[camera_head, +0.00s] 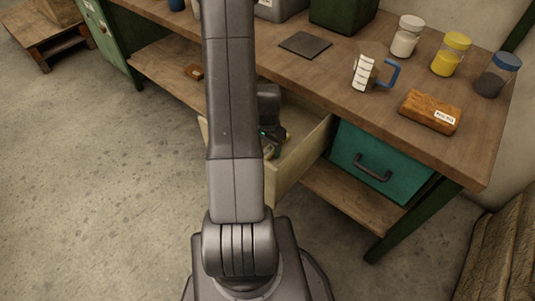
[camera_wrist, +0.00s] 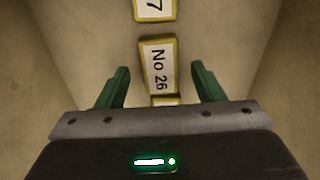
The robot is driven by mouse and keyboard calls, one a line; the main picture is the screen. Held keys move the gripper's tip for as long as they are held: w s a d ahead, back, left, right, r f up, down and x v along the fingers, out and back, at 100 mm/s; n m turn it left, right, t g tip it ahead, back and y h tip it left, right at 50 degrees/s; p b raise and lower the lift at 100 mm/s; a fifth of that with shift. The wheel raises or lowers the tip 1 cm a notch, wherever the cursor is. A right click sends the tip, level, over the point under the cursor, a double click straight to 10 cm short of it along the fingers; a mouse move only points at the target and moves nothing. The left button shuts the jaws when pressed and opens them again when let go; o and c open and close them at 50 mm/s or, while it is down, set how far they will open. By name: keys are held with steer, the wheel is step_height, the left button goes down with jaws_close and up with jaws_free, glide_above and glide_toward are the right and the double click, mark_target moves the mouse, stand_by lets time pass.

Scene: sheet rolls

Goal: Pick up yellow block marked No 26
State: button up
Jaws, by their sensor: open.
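The yellow block marked No 26 (camera_wrist: 158,65) lies on the light floor of what looks like the open drawer in the wrist view, its white label facing up. My gripper (camera_wrist: 160,72) is open, with its two green fingers on either side of the near part of the block and gaps between. Another yellow-edged block (camera_wrist: 154,9), its label ending in 7, lies beyond it. Part of a further yellow block (camera_wrist: 165,101) shows just above the gripper body. In the head view my gripper (camera_head: 270,150) is down inside the open drawer (camera_head: 302,155), mostly hidden by my arm.
Drawer walls rise close on both sides. The bench top (camera_head: 340,62) holds a mug (camera_head: 364,72), a brown brick-like block (camera_head: 430,111), several jars and a dark flat plate (camera_head: 305,45). A lower shelf (camera_head: 350,197) runs below.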

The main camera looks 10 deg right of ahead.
steer(key=shift+f, duration=0.6)
steer(key=c, duration=1.1)
steer(key=shift+r, duration=0.15)
